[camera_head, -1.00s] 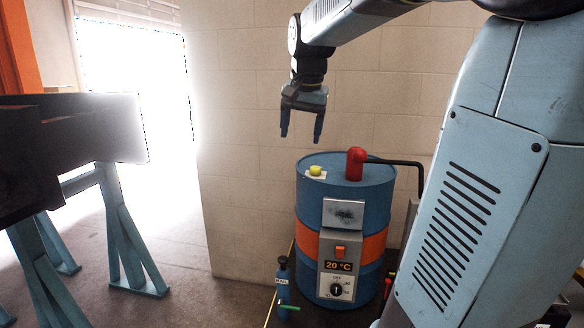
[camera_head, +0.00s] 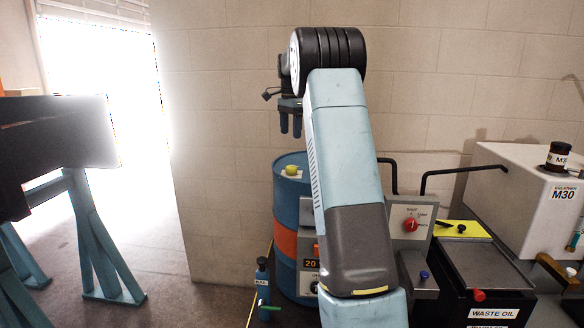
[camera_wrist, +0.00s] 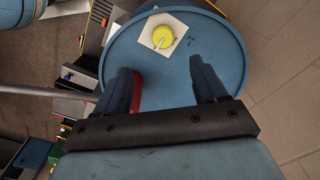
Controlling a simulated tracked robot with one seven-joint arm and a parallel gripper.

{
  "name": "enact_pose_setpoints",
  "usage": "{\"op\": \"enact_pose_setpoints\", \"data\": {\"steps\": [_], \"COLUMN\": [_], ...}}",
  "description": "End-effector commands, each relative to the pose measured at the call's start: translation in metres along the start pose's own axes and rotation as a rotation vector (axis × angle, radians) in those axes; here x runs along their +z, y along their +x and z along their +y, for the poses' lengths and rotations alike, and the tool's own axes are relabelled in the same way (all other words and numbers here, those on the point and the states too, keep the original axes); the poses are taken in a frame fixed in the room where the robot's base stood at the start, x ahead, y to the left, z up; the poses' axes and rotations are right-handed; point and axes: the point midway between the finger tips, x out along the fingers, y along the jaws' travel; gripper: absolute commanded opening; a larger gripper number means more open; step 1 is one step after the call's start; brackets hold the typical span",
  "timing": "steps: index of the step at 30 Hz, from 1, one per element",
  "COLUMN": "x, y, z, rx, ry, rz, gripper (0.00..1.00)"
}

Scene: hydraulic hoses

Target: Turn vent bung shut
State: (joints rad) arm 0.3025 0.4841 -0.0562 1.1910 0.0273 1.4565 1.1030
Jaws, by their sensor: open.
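The vent bung (camera_head: 291,170) is a small yellow knob on a white square plate on top of a blue drum (camera_head: 287,208) with an orange band. In the wrist view the bung (camera_wrist: 163,37) sits near the drum's far rim, with a pale pointer on its lower left side. My gripper (camera_head: 290,128) points down above the drum top, apart from the bung. In the wrist view its two fingers (camera_wrist: 165,70) are spread and empty, with the bung beyond the gap between them. A red fitting (camera_wrist: 137,90) is mostly hidden behind the left finger.
My arm covers much of the drum's front in the head view. To the right stand a panel with a red knob (camera_head: 410,224), a waste oil box (camera_head: 495,285) and a white M30 tank (camera_head: 530,190). A small blue bottle (camera_head: 262,280) stands at the drum's left.

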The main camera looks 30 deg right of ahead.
Motion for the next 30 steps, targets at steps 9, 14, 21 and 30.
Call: {"op": "enact_pose_setpoints", "data": {"steps": [9,14,21,30], "x": [-0.009,-0.009,-0.008,-0.008], "y": [0.022,0.047,0.090,0.132], "z": [-0.006,-0.006,-0.005,-0.005], "rx": [0.012,0.013,0.014,0.011], "ry": [0.037,0.035,0.034,0.033], "rz": [-0.005,-0.006,-0.006,-0.004], "gripper": [0.71,0.71,0.71,0.71]}}
